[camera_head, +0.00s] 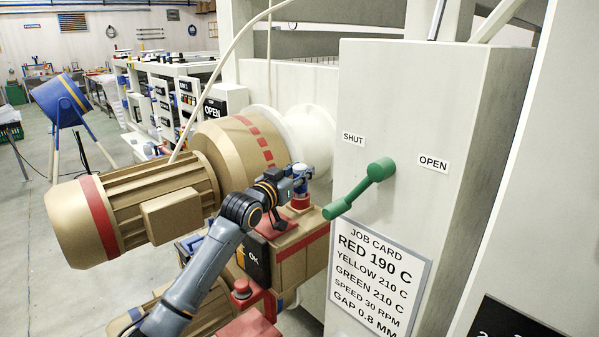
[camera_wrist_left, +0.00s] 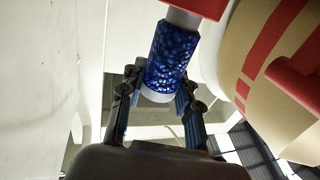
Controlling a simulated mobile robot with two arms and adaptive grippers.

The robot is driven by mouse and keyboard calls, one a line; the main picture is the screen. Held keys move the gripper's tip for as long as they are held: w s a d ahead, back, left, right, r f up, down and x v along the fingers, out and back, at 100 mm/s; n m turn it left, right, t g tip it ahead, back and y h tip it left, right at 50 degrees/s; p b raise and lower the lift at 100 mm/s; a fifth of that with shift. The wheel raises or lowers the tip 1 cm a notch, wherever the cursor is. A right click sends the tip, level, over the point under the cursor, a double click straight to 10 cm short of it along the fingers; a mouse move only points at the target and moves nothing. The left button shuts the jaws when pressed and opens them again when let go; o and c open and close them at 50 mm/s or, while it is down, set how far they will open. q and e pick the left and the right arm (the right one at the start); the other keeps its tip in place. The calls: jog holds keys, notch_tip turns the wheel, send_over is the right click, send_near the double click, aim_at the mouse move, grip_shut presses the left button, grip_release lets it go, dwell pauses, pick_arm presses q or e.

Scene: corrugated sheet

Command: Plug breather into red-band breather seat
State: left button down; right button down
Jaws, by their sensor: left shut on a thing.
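The breather (camera_wrist_left: 170,55) is a blue mesh cylinder with a white end cap and a pale stem. It also shows small in the head view (camera_head: 302,171). My left gripper (camera_head: 298,180) is shut on it; in the left wrist view the fingers (camera_wrist_left: 160,90) stand on either side of it. The red-band breather seat (camera_head: 300,202) is a red collar on top of the tan gearbox, right below the breather. In the left wrist view the stem meets a red part (camera_wrist_left: 205,6) at the upper edge. I cannot tell how deep the stem sits.
A large tan motor (camera_head: 172,215) with red bands lies to the left. A white cabinet (camera_head: 440,110) stands close on the right, with a green lever (camera_head: 360,189) reaching toward the gripper and a job card (camera_head: 378,275) below. A red button (camera_head: 241,289) sits in front.

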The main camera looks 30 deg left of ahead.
pick_arm(q)
jog(key=shift+r+p, duration=1.2)
jog(key=shift+r, duration=0.15)
jog(key=shift+p, duration=0.55)
dwell(1.0)
jog(key=shift+f+b, duration=0.75)
jog(key=shift+f, duration=0.8)
jog(key=c, duration=0.9)
grip_release()
jog(key=shift+o, duration=0.2)
jog(key=shift+s+f, duration=0.1)
jog(key=shift+f, duration=0.05)
jog(key=s, duration=1.1)
jog(key=shift+s+a+r, duration=0.3)
jog(key=shift+s+a, duration=0.1)
jog(key=shift+a, duration=0.05)
